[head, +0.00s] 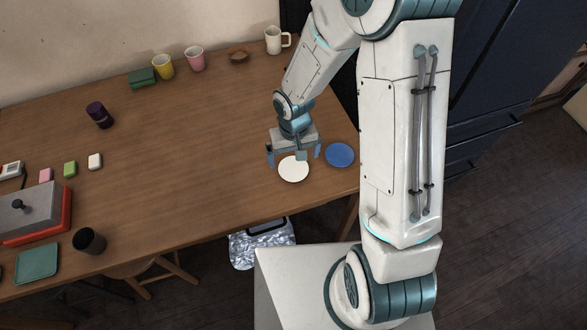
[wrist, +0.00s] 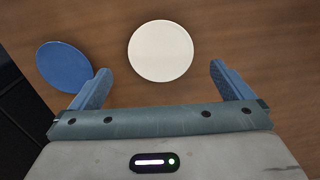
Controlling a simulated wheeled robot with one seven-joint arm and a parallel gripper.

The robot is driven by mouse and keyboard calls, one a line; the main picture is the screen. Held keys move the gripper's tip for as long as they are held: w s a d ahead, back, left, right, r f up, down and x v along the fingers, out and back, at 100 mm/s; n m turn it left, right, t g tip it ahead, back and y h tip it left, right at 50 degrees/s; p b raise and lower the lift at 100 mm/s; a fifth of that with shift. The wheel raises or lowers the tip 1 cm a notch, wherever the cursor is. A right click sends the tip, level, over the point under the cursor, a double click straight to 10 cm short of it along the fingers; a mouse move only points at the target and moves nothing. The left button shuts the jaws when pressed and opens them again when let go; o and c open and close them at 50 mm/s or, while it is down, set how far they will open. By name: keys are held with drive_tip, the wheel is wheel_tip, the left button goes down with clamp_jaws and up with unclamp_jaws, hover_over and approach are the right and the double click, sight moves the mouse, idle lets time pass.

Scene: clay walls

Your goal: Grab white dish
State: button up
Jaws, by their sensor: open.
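The white dish (head: 294,169) is a round, flat dish lying on the wooden table near its right front part. It also shows in the wrist view (wrist: 160,51), ahead of my fingertips and roughly centred between them. My gripper (head: 294,153) is over the table beside the dish, with its fingers spread wide. In the wrist view my gripper (wrist: 159,78) is open and empty. The fingers look apart from the dish; I cannot tell the exact height above the table.
A blue dish (head: 340,155) lies just right of the white one, close to my finger in the wrist view (wrist: 64,68). A white mug (head: 275,40), pink cup (head: 196,59) and yellow cup (head: 163,67) stand at the back. The table (head: 190,150) left of my gripper is clear.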

sight(293, 169)
wheel_tip(293, 169, down, 5)
drive_tip(key=shift+s, duration=0.1)
idle(0.3)
drive_tip(key=c, duration=1)
